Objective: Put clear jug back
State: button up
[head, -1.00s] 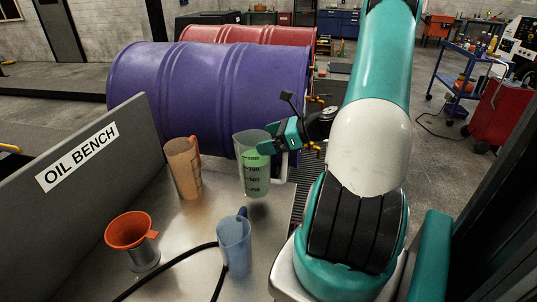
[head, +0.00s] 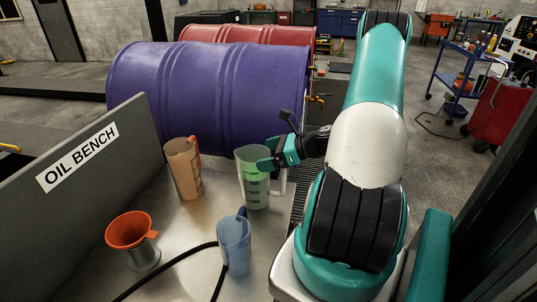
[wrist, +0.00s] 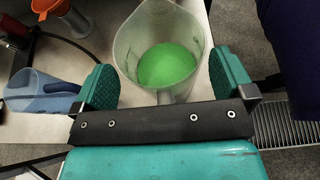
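The clear jug (head: 252,178) holds green liquid and has dark volume marks. It is upright at the right side of the bench, and I cannot tell whether its base touches the top. My gripper (head: 270,160) is at its upper part.
On the bench top (head: 185,235) stand an amber jug (head: 184,170), a blue jug (head: 235,245) and an orange funnel (head: 130,231). A black hose (head: 180,262) runs along the front. A purple drum (head: 210,95) is behind; a grey sign panel (head: 80,165) borders the left.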

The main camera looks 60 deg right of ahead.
jog(key=b+v, duration=0.3)
jog(key=v, duration=0.9)
jog(key=w+a+r+n+g+y, duration=0.1)
jog(key=w+a+r+n+g, duration=0.2)
jog(key=a+n, duration=0.45)
jog(key=w+a+r+n+g+y, duration=0.1)
jog(key=w+a+r+n+g, duration=0.2)
jog(key=a+n, duration=0.45)
jog(key=w+a+r+n+g+y, duration=0.1)
jog(key=w+a+n+g, duration=0.35)
jog(key=a, duration=0.55)
jog(key=s+a+r+n+g+h, duration=0.1)
jog(key=s+a+r+n+h, duration=0.1)
jog(key=s+a+n, duration=0.4)
jog(key=s+a+r+n+g+h, duration=0.1)
jog(key=s+a+r+n, duration=0.2)
jog(key=s+a+n, duration=0.4)
jog(key=a+n, duration=0.5)
jog(key=n, duration=0.1)
jog(key=shift+a+h, duration=0.25)
jog(key=shift+h, duration=0.15)
jog(key=shift+s+r, duration=0.1)
jog(key=shift+r, duration=0.05)
